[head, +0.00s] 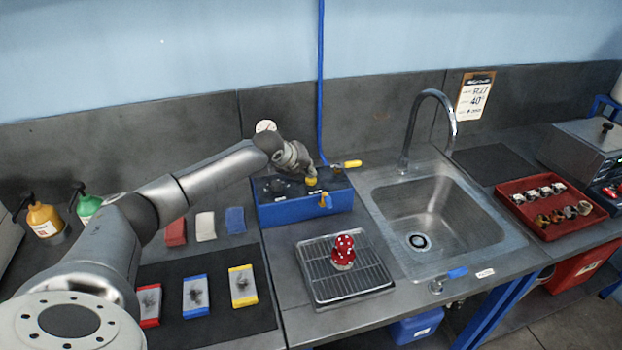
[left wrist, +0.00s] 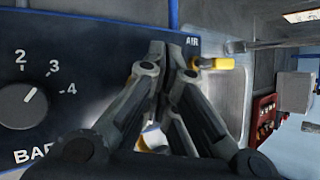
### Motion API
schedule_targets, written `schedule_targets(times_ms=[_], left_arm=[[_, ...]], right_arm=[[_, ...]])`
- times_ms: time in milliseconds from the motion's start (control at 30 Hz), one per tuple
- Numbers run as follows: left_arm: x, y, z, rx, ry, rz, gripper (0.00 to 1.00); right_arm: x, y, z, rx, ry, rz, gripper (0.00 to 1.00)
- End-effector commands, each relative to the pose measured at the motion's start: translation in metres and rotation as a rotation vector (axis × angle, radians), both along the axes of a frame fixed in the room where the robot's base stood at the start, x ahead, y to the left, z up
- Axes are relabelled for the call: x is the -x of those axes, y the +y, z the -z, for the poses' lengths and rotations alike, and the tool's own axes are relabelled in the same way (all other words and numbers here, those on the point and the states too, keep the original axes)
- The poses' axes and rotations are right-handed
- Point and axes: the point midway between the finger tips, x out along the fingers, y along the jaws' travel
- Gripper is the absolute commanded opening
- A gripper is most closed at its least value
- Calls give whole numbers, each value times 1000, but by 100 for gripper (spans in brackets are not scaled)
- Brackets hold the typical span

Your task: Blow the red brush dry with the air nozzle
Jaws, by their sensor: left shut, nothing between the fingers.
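A red thing with white spots (head: 343,252) stands on the wire rack of the drain tray (head: 310,284); I cannot tell if it is the red brush. My left gripper (head: 312,176) is over the right part of the blue box (head: 285,214). In the left wrist view its fingers (left wrist: 170,62) are together and empty, near the "AIR" label. A yellow lever (head: 352,164) sticks out at the box's right; it also shows in the left wrist view (left wrist: 217,63). My right gripper is not in view.
The sink (head: 425,212) with its tall tap (head: 428,95) lies right of the tray. A red tray (head: 540,225) with small parts is further right. Red, blue and yellow-edged blocks lie on a dark mat (head: 205,335) at left. The blue box has a pressure dial (left wrist: 30,98).

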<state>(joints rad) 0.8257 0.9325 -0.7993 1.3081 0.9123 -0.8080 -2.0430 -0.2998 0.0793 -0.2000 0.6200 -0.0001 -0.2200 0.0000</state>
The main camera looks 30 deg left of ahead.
Motion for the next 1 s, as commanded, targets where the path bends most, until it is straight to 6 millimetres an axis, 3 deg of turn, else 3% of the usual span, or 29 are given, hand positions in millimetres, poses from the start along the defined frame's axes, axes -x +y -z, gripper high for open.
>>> schedule_targets(times_ms=[1000], left_arm=[[1, -1, 6, 0, 4, 0, 0]], right_arm=[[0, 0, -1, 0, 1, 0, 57]])
